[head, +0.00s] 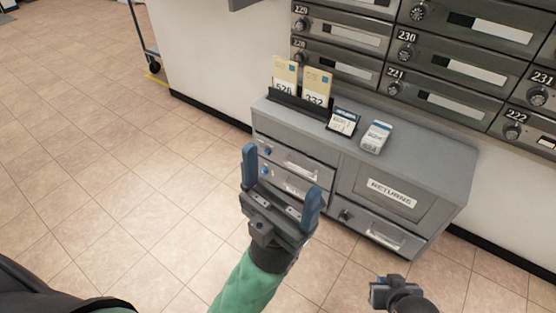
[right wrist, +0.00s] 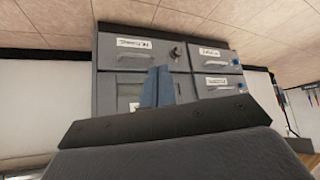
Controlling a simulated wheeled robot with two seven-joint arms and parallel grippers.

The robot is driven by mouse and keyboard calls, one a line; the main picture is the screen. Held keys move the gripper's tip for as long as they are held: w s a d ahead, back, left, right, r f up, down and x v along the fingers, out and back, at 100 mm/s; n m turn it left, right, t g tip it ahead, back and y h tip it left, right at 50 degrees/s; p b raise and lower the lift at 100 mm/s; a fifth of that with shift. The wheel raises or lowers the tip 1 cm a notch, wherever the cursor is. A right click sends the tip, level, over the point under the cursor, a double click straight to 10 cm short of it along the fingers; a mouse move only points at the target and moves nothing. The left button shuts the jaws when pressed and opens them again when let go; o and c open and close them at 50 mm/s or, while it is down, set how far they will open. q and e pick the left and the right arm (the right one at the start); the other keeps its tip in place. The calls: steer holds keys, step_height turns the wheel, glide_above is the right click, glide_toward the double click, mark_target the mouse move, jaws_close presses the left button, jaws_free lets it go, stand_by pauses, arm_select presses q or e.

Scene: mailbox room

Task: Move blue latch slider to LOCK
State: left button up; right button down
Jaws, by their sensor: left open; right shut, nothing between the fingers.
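Two small blue parts, either of which may be the latch slider, sit on the left drawers of the grey cabinet (head: 440,165): an upper one (head: 267,150) and a lower one (head: 265,171). Small blue parts also show on the right-hand drawers in the upside-down right wrist view (right wrist: 236,62). No LOCK mark is readable. My left gripper (head: 281,172) is open and empty, its blue fingers apart in front of the left drawers, partly covering them. My right gripper (head: 392,290) is low at the right, away from the cabinet; its fingers are together and empty in the right wrist view (right wrist: 158,86).
A RETURNS panel (head: 390,192) and a lower drawer with a round knob (head: 375,230) fill the cabinet's right side. A card rack (head: 300,105) and two small boxes stand on top. Mailboxes (head: 440,80) line the wall above. Tiled floor (head: 100,150) at the left is clear.

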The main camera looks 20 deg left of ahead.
steer(key=s+d+f+g+h, duration=0.1)
steer(key=s+d+f+g, duration=0.35)
steer(key=s, duration=0.25)
steer(key=w+a+r+m+t+y, duration=0.1)
steer(key=w+a+t+y, duration=0.3)
steer(key=w+a, duration=0.6)
steer(key=w+a+r+m+t+y, duration=0.15)
steer(key=w+a+y, duration=0.4)
steer(key=a, duration=0.85)
steer(key=w+a+r+m+t+y, duration=0.15)
steer(key=w+a+y, duration=0.25)
steer(key=w+a, duration=0.65)
steer(key=w+a+f+m+t+h, duration=0.3)
steer(key=w+m, duration=0.2)
steer(key=w, duration=0.1)
steer(key=w+a+f+m+t+h, duration=0.3)
steer(key=w+m, duration=0.2)
steer(key=m, duration=0.1)
steer(key=shift+w+f, duration=0.2)
steer(key=shift+w, duration=0.2)
steer(key=shift+a, duration=0.1)
